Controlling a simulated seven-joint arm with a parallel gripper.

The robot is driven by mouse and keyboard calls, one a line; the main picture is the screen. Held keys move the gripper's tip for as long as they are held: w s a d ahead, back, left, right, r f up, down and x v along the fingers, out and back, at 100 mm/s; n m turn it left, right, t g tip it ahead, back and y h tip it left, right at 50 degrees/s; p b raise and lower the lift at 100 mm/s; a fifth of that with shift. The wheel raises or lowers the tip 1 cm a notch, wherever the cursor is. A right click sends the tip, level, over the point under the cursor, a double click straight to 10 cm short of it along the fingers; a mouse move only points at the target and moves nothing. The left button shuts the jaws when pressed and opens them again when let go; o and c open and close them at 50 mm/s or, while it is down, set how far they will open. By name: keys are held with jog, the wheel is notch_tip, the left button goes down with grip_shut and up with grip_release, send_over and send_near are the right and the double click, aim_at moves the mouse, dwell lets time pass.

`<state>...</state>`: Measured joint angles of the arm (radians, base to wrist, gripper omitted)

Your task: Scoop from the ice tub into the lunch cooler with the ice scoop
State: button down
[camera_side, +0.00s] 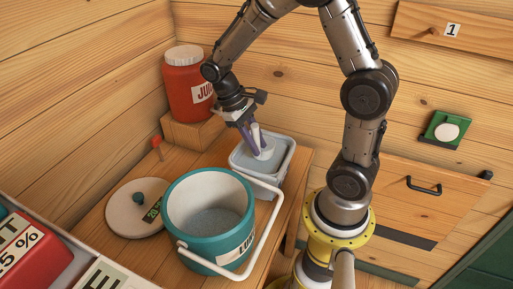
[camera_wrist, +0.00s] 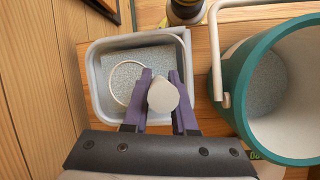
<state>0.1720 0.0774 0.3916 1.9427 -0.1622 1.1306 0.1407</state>
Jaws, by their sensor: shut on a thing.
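The ice tub (camera_side: 286,170) is a light grey open box holding grey granular ice, and it also shows in the wrist view (camera_wrist: 94,88). My gripper (camera_side: 252,143) points down over the tub, its purple fingers shut on the whitish handle of the ice scoop (camera_wrist: 163,95). The scoop's round pale rim is down in the tub, at the ice; how deep it sits I cannot tell. The lunch cooler (camera_side: 178,232) is a teal bucket with a white inside, open, beside the tub. Grey granular material lies in its bottom, also visible in the wrist view (camera_wrist: 238,112).
The cooler's white handle (camera_side: 270,225) hangs to its right side, near the tub. The round lid (camera_side: 125,213) lies left of the cooler. A red juice jug (camera_side: 186,95) stands on a wooden block behind. A wooden wall closes the back.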

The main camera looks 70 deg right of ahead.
jog(key=shift+r, duration=3.35)
jog(key=shift+m, duration=0.5)
jog(key=shift+w+a+r+m+y, duration=0.25)
jog(key=shift+m+y, duration=0.25)
jog(key=shift+m, duration=0.2)
jog(key=w+a+r+m+t+y, duration=0.1)
jog(key=w+a+r+m+y, duration=0.25)
jog(key=w+a+m, duration=0.75)
jog(key=w+a+f+n, duration=0.1)
jog(key=w+a+n, duration=0.1)
jog(key=a, duration=0.8)
jog(key=w+a+f+n, duration=0.1)
jog(key=w+a+n, duration=0.1)
jog(key=a, duration=0.9)
jog(key=shift+w+f+h, duration=0.35)
jog(key=shift+w+h, duration=0.1)
jog(key=shift+w, duration=0.05)
